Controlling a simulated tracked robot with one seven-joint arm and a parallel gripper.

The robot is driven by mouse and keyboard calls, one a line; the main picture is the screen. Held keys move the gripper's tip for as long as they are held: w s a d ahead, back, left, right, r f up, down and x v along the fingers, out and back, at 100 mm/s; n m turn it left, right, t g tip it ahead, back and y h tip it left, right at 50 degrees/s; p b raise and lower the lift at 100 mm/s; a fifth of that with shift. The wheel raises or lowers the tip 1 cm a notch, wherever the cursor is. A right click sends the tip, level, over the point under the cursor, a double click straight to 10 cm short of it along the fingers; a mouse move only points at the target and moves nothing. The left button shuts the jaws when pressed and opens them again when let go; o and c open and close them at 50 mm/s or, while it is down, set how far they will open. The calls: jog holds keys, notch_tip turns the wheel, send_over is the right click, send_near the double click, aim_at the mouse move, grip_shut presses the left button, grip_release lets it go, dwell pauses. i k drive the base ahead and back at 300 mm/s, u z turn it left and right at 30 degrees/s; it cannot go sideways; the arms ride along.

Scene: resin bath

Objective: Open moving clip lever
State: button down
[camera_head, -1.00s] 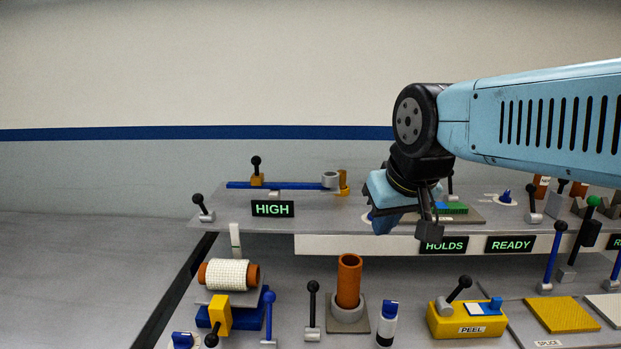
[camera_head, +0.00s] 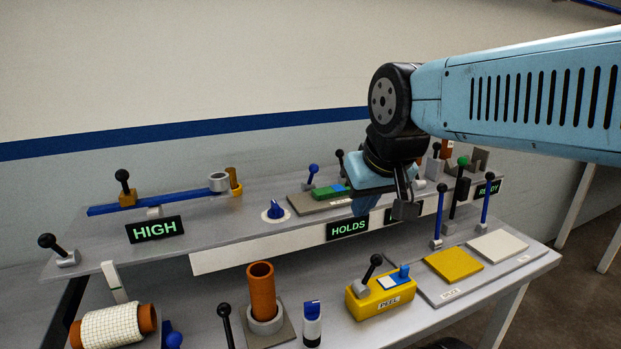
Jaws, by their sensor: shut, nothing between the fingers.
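My gripper (camera_head: 405,207) hangs fingers down over the right part of the raised shelf, in front of the grey plate (camera_head: 318,203) with a green block; its fingers look shut and empty. Several ball-topped levers are in view, and no readable label marks one as the moving clip lever. A black lever (camera_head: 123,183) stands on an orange block on the long blue bar at the shelf's left. Another black lever (camera_head: 48,241) leans at the shelf's left end. A black lever (camera_head: 371,267) tilts on the yellow PEEL box. My gripper is apart from these three levers.
The lower bench holds an orange tube (camera_head: 262,290), a wrapped roll (camera_head: 110,327), a yellow pad (camera_head: 454,264) and a white pad (camera_head: 497,245). Blue levers (camera_head: 439,217) stand upright near the pads. My arm hides part of the shelf.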

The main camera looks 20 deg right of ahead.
aim_at(313, 169)
jog(key=z, duration=0.65)
jog(key=k, duration=1.1)
jog(key=u, duration=0.75)
jog(key=i, duration=1)
